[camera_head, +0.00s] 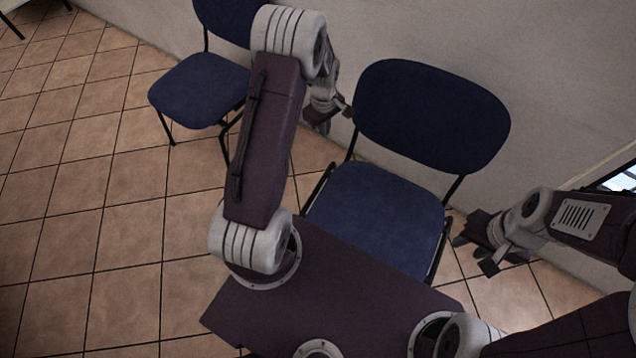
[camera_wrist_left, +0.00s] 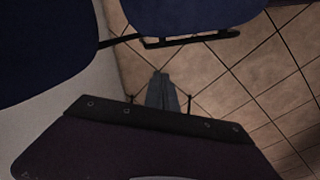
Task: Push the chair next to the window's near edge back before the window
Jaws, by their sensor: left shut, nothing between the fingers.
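The chair nearest the window has a dark blue backrest (camera_head: 430,115) and a blue seat (camera_head: 375,215) on black legs. It stands close in front of me with its back towards the wall. A strip of what looks like the window (camera_head: 622,180) shows at the right edge. My left gripper (camera_head: 334,114) is shut and empty, just left of the chair's backrest. Its closed fingertips also show in the left wrist view (camera_wrist_left: 162,76). My right gripper (camera_head: 474,256) is open and empty, low beside the right side of the seat. Contact with the chair cannot be told.
A second blue chair (camera_head: 200,90) stands along the wall to the left, partly hidden by my left arm. The pale wall (camera_head: 560,80) runs behind both chairs. Tiled floor (camera_head: 110,220) is clear on the left.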

